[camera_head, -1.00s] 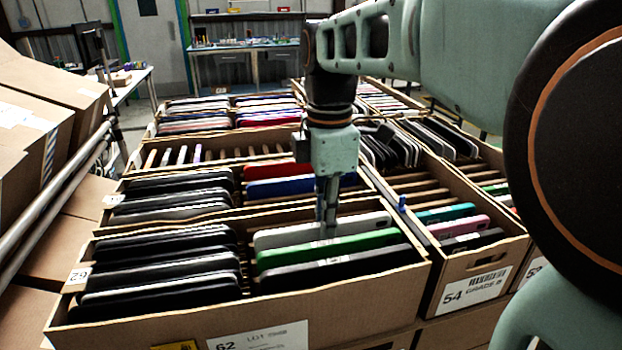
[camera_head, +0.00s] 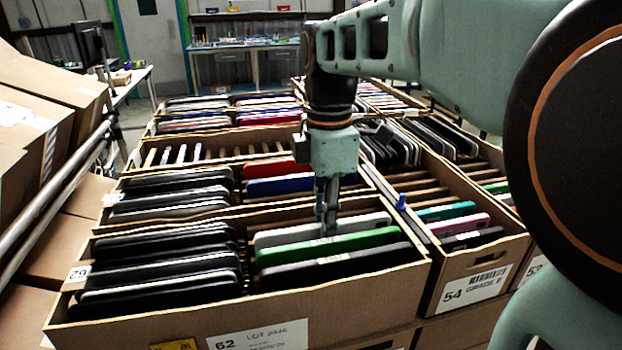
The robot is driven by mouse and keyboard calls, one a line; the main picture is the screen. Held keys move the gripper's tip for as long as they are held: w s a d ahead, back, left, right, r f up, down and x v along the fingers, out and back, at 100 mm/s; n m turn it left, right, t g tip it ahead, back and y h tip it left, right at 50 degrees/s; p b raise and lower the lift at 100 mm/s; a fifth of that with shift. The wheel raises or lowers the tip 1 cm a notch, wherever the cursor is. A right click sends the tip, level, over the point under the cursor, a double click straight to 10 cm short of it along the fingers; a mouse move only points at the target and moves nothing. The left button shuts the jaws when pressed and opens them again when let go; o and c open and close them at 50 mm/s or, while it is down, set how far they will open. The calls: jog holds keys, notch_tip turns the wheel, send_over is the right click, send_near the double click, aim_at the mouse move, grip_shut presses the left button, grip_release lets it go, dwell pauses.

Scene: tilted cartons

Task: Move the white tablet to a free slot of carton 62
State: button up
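The white tablet (camera_head: 285,235), pale grey-white in this light, stands on edge in the right half of carton 62 (camera_head: 380,306), at the back of a short row. A green tablet (camera_head: 300,252) stands just in front of it, with a dark grey tablet (camera_head: 330,269) in front of that. My gripper (camera_head: 328,226) points straight down, its fingertips at the top edge of the white tablet near its middle. The fingers look close together, but I cannot tell whether they are shut on it. The lower parts of the tablets are hidden.
The left half of carton 62 holds several black tablets (camera_head: 165,280). Behind it, another carton holds a red tablet (camera_head: 275,170), a blue tablet (camera_head: 280,186) and black ones. Carton 54 (camera_head: 475,290) stands at the right, with empty slots towards its back.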

jog(key=o, duration=0.3)
notch_tip(320, 180, up, 12)
dwell(0.6)
jog(key=shift+r, duration=0.1)
notch_tip(320, 180, up, 7)
jog(key=p, duration=0.7)
